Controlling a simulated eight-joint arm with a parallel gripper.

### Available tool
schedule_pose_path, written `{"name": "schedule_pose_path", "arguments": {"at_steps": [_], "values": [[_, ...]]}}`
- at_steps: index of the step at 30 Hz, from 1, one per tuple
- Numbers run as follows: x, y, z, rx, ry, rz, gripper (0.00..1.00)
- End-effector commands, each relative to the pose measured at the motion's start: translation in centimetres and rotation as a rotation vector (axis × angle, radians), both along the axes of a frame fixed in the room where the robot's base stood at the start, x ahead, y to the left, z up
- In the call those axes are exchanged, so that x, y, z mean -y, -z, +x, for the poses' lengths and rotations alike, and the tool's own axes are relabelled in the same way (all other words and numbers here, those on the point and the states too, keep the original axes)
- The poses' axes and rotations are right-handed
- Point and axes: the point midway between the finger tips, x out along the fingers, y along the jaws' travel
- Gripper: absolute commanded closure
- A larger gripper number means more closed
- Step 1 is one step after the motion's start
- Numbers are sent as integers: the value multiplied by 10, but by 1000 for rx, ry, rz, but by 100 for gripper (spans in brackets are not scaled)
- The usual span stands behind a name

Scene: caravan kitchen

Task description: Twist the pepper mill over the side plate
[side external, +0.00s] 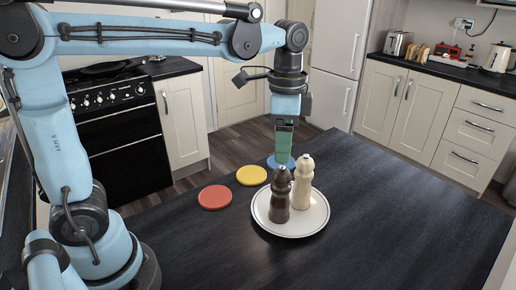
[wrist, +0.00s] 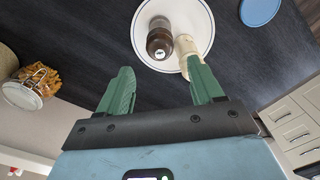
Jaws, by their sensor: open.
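Two mills stand upright on a white side plate (side external: 319,220) with a dark rim line: a dark brown mill (side external: 279,200) and a cream mill (side external: 303,185). Which one holds pepper is not marked. In the wrist view the dark mill (wrist: 160,38) and cream mill (wrist: 186,50) show beyond my fingers on the plate (wrist: 200,18). My gripper (side external: 283,143) has green fingers and is above the far side of the table, beyond the mills in the side view. It is open and empty; in the wrist view its fingers (wrist: 160,82) are wide apart, with the right fingertip overlapping the cream mill's image.
Red (side external: 215,197), yellow (side external: 251,175) and blue (side external: 281,162) discs lie left of and behind the plate. A glass jar (wrist: 31,86) shows at left in the wrist view. The dark table (side external: 400,235) is clear to the right of the plate.

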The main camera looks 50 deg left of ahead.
Motion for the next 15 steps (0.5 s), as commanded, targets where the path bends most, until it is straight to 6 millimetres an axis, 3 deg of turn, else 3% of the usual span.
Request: {"name": "schedule_pose_path", "arguments": {"at_steps": [15], "values": [[0, 13, 0, 0, -1183, 0, 34]]}}
